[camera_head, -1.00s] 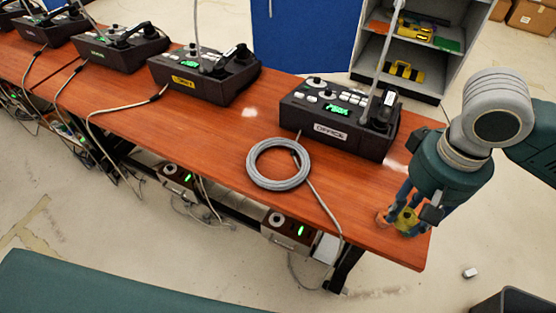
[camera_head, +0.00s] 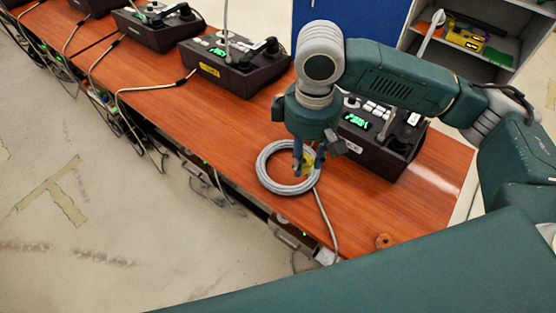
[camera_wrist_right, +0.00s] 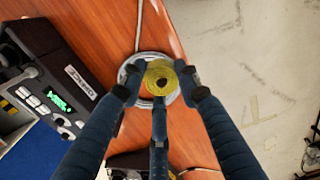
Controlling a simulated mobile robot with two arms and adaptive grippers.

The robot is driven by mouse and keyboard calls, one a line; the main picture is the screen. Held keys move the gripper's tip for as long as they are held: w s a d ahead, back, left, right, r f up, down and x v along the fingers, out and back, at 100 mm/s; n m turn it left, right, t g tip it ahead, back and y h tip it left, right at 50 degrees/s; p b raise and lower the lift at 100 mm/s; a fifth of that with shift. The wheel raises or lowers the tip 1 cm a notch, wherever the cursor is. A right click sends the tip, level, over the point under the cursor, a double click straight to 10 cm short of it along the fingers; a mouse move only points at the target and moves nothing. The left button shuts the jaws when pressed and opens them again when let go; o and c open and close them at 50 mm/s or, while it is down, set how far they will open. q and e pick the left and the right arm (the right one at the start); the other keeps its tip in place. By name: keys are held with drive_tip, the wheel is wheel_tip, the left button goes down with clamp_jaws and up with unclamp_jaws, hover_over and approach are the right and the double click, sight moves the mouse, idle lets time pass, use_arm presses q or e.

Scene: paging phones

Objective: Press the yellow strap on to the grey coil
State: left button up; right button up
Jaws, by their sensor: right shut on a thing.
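The grey coil (camera_head: 263,172) of cable lies flat on the wooden table near its front edge. It also shows in the right wrist view (camera_wrist_right: 124,74), behind the fingers. The yellow strap (camera_head: 309,160) is a small roll between the fingers of my right gripper (camera_head: 303,166). In the right wrist view the strap (camera_wrist_right: 160,78) sits between the fingertips (camera_wrist_right: 162,84), with the coil behind it. The strap is over the right part of the coil; I cannot tell whether they touch. My left gripper is out of view.
A dark paging phone (camera_head: 385,140) stands just behind and right of the coil, partly hidden by my right arm. More phones (camera_head: 235,68) line the table to the left. The table's right end is clear.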

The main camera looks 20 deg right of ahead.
drive_tip(key=w+a+f+n+p, duration=0.3)
drive_tip(key=w+n+p, duration=0.2)
drive_tip(key=n, duration=0.7)
drive_tip(key=n+p, duration=0.6)
drive_tip(key=n, duration=0.8)
hover_over(283, 187)
wheel_tip(283, 187, down, 8)
drive_tip(key=shift+s+f+n+b, duration=0.1)
drive_tip(key=shift+f+n+b, duration=0.2)
drive_tip(key=shift+n, duration=0.1)
wheel_tip(283, 187, down, 4)
drive_tip(key=b, duration=0.4)
drive_tip(key=shift+f+b, duration=0.7)
drive_tip(key=shift+f, duration=0.3)
drive_tip(key=shift+f, duration=0.4)
drive_tip(key=o, duration=1.4)
drive_tip(key=shift+c, duration=0.2)
drive_tip(key=shift+r, duration=0.15)
